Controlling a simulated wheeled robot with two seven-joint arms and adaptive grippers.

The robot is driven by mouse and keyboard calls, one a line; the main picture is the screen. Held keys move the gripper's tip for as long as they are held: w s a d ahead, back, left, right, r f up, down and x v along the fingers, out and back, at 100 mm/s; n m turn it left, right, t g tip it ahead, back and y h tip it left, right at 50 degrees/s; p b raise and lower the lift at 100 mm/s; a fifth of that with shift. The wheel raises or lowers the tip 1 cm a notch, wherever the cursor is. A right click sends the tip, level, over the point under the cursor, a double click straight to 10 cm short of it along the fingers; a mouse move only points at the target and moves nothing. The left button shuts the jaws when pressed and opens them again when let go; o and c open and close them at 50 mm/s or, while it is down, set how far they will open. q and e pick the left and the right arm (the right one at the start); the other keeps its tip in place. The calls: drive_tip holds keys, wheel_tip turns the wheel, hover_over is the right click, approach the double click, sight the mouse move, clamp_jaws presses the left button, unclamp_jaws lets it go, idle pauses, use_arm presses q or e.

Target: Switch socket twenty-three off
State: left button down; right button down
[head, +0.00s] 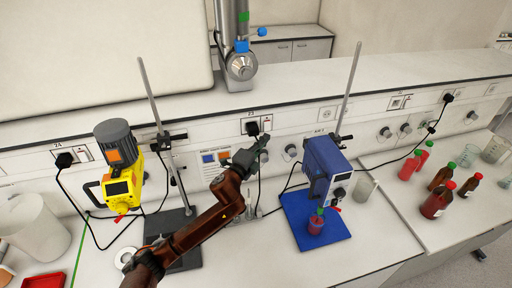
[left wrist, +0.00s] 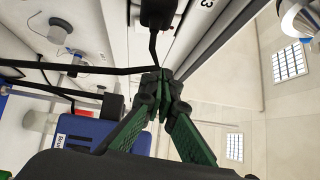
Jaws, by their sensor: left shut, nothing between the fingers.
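Socket twenty-three (head: 265,122) is a white plate on the wall panel in the middle of the head view. A black plug (head: 252,128) sits in its left part, with a cable hanging down. The switch is too small for me to tell its position. My left gripper (head: 264,141) is shut and empty, just below the socket at its right side. In the left wrist view the green-padded fingers of the gripper (left wrist: 166,76) meet at the tips, close to the black plug (left wrist: 157,12) and its cable. A label ending in 3 (left wrist: 207,4) shows beside the plug. I cannot tell whether the fingertips touch the panel.
A yellow stirrer (head: 122,180) stands left of my arm and a blue stirrer (head: 325,168) on a blue base stands right. Black cables hang near the gripper. Other sockets with plugs (head: 65,160) line the panel. Red bottles (head: 437,200) stand at the right.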

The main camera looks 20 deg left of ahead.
use_arm(q)
drive_tip(key=shift+a+r+b+v, duration=0.1)
drive_tip(key=shift+v, duration=0.8)
drive_tip(key=shift+a+r+b+v, duration=0.15)
drive_tip(key=shift+v, duration=0.75)
drive_tip(key=shift+a+r+b+v, duration=0.1)
drive_tip(key=shift+v, duration=0.75)
